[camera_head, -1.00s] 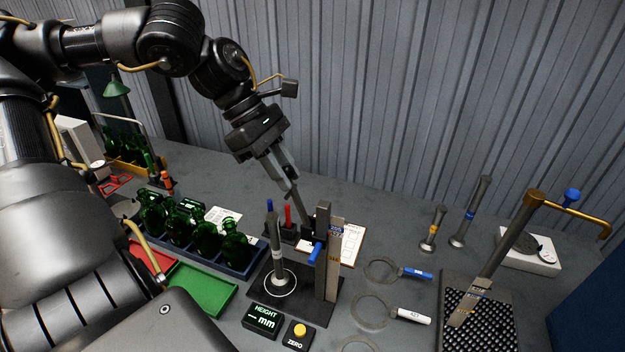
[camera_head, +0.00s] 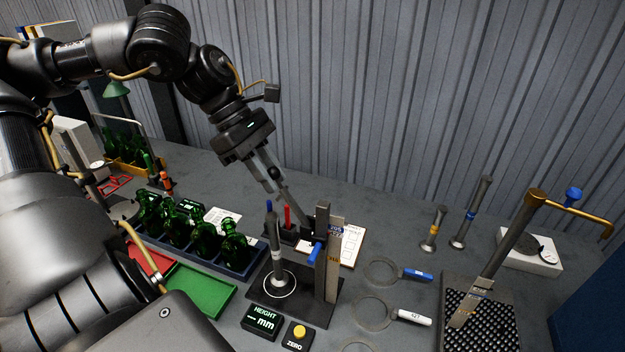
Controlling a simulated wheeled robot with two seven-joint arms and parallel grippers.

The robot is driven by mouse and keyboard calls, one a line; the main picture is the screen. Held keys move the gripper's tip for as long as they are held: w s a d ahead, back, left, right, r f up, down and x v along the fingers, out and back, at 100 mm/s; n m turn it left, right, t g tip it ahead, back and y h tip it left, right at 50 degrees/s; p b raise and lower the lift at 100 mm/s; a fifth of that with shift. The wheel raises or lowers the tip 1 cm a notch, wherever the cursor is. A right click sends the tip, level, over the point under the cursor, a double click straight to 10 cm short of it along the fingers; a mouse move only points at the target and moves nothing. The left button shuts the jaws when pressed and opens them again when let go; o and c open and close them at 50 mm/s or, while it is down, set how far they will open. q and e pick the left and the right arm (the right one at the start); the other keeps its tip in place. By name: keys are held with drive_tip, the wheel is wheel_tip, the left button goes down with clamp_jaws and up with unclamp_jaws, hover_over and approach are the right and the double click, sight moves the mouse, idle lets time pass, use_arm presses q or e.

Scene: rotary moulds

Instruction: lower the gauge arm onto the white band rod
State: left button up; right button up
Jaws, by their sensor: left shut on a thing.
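The white band rod (camera_head: 276,258) stands upright on the gauge's dark base (camera_head: 320,311), inside a white ring mark. The held end is above and behind the rod in the picture, apart from it. A blue handle (camera_head: 315,254) is on the post. My right gripper is not in view.
Green bottles (camera_head: 177,227) fill a rack at left. Yellow-band (camera_head: 433,230) and blue-band rods (camera_head: 470,214) stand at right. Ring gauges (camera_head: 375,313) lie right of the base.

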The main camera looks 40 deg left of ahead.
use_arm(q)
drive_tip(key=shift+s+a+f+b, duration=0.2)
drive_tip(key=shift+a+f+b, duration=0.15)
drive_tip(key=shift+a+f, duration=0.2)
drive_tip(key=shift+s+a+f+b, duration=0.2)
drive_tip(key=shift+a+f+b, duration=0.15)
drive_tip(key=shift+a+f, duration=0.15)
drive_tip(key=o, duration=1.5)
drive_tip(key=shift+r, duration=0.1)
drive_tip(key=shift+o, duration=0.2)
drive_tip(key=shift+r, duration=0.1)
wheel_tip(320, 180, up, 7)
drive_tip(key=p, duration=0.5)
